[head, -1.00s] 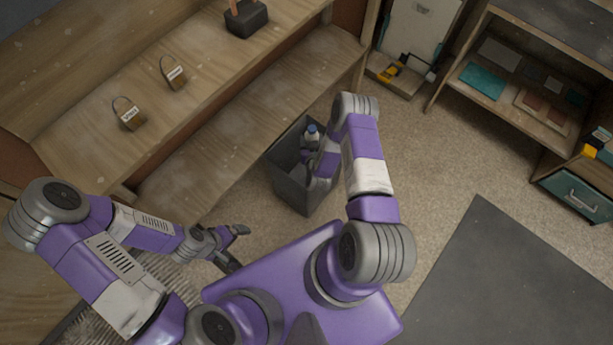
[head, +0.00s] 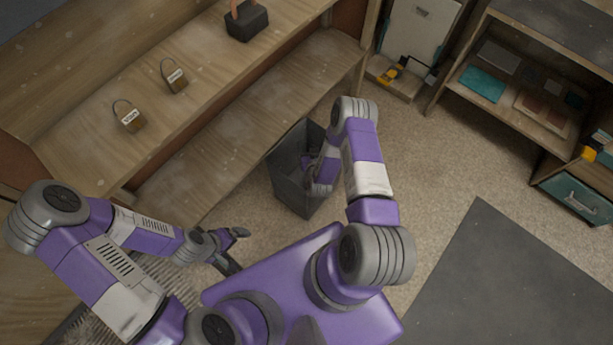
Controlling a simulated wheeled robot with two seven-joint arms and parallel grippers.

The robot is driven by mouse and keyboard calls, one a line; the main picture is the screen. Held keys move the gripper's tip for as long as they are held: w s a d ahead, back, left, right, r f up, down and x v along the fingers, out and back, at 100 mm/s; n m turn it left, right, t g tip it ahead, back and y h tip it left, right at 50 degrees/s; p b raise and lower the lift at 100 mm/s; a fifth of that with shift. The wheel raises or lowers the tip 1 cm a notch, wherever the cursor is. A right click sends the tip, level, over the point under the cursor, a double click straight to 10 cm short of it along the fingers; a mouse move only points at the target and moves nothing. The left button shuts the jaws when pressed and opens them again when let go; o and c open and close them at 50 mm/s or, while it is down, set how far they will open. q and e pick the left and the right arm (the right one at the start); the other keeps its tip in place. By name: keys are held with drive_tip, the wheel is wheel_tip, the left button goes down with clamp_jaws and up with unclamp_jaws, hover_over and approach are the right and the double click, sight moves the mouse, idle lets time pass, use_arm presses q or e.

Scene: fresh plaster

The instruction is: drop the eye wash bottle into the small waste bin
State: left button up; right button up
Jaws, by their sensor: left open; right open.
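The small waste bin (head: 290,190) is a dark grey open-topped box standing upright on the carpet, beside the wooden bench. My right gripper (head: 307,160) is over the bin's opening; it is open, small in view and partly hidden by my own wrist. The eye wash bottle does not show now; the far part of the bin's inside looks dark and empty, and the near part is hidden by the bin's wall and my arm. My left gripper (head: 239,250) is open and empty, low at the left of my purple base.
Two padlocks (head: 129,118) (head: 176,78) and a dark block (head: 246,22) lie on the wooden bench (head: 90,140). A shelf unit (head: 515,85) stands at the right. A dark mat (head: 490,270) covers the floor at lower right. Open carpet (head: 430,160) lies between.

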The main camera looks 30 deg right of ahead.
drive_tip(key=p+v, duration=0.2)
drive_tip(key=v, duration=0.4)
idle(0.3)
